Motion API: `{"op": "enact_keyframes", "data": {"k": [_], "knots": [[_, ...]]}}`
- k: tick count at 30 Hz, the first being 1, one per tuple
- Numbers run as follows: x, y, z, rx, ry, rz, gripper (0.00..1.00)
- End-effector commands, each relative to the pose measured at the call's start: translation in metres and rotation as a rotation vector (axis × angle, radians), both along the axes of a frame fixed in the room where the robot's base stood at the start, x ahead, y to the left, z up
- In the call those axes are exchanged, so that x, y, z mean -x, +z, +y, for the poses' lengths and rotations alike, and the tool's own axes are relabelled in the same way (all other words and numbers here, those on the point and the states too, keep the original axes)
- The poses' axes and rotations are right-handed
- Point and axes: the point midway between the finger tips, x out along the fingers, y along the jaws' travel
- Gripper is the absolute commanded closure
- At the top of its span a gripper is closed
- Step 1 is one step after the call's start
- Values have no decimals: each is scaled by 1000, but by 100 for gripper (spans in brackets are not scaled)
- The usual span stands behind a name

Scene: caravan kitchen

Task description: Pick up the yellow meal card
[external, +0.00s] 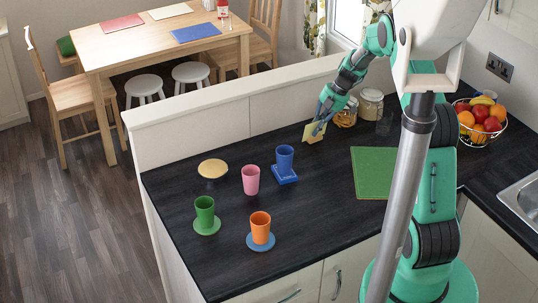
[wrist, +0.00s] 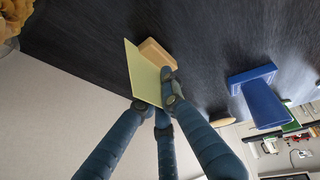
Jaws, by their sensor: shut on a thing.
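The yellow meal card (external: 314,131) stands on the dark counter near the low wall. In the wrist view, the pale yellow card (wrist: 141,74) is upright, beside or in a small wooden block (wrist: 155,52); I cannot tell whether it is still seated in it. My gripper (external: 321,124) reaches down to the card from the right. In the wrist view, my gripper's blue-grey fingers (wrist: 158,97) are closed on the card's near part, partly hiding its lower edge.
A blue cup (external: 284,158) on a blue base stands left of the card, with pink (external: 251,180), green (external: 204,213) and orange (external: 260,227) cups further off. Glass jars (external: 370,105) stand close to the right. A green board (external: 372,173) lies in front; bare counter lies between.

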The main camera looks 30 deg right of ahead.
Motion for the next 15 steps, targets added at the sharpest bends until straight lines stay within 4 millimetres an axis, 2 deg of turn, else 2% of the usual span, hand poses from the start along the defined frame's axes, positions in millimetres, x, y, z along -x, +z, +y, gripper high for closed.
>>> {"op": "enact_keyframes", "data": {"k": [7,15], "knots": [[0,31,0,1,-1,-2,100],[38,32,8,1,0,0,100]]}}
